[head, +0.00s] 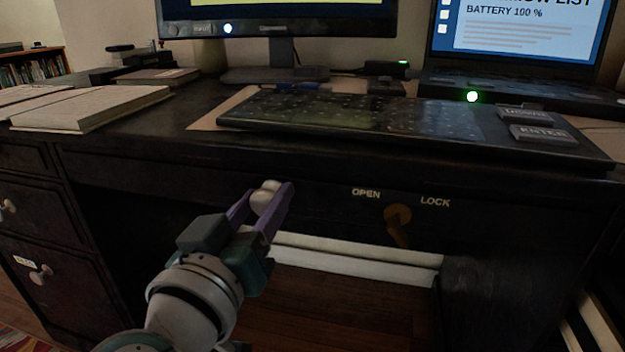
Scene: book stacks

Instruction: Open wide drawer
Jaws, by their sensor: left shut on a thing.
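The wide drawer (330,215) is the dark front under the desktop, in the middle of the desk. I see no gap along its top edge. A pale round knob (266,197) sits on its front, left of the lock. My left gripper (268,192) reaches up from below, its purple fingers on either side of the knob and shut on it. A brownish key (397,222) sits in the drawer's lock, between and below the words OPEN and LOCK; its lower part points down. My right gripper is not in view.
Smaller drawers with knobs (40,274) stand at the left. Below the wide drawer is an open space with pale bars (350,262) behind.

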